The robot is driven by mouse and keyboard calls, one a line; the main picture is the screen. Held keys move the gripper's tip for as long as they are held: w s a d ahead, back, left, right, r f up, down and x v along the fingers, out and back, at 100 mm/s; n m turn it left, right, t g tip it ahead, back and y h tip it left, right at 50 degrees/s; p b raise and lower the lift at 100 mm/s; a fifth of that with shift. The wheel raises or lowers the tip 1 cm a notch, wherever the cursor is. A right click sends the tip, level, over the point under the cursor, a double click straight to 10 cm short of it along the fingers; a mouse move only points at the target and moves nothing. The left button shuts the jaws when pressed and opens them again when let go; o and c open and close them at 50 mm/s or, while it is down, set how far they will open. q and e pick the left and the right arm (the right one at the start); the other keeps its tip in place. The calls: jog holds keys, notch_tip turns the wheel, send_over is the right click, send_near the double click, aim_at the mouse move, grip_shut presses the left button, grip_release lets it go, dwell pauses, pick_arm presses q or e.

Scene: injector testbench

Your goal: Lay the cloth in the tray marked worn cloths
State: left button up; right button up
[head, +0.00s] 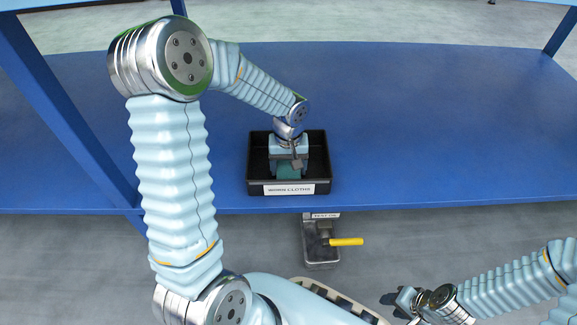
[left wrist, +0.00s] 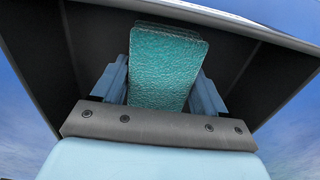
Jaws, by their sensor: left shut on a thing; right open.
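The black tray (head: 323,165) with a label reading "worn cloths" sits at the front edge of the blue bench. My left gripper (head: 289,168) is down inside the tray's outline, shut on the green cloth (head: 289,172). In the left wrist view the teal-green cloth (left wrist: 165,70) hangs between the two blue fingers, with the dark tray walls (left wrist: 40,60) around it. I cannot tell whether the cloth touches the tray floor. My right gripper (head: 395,298) is empty, low at the bottom right, in front of the bench.
The blue bench top (head: 430,120) is clear to the right of the tray. A blue post (head: 70,110) stands at the left. Below the bench's front edge is a metal fixture (head: 321,250) with a yellow handle (head: 347,241) and a label only partly readable.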

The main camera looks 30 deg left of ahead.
aim_at(288, 166)
pick_arm(q)
jog(key=shift+f, duration=0.15)
jog(key=o, duration=1)
jog(key=shift+r, duration=0.4)
notch_tip(288, 166, up, 12)
jog(key=p, duration=0.3)
jog(key=shift+f, duration=0.2)
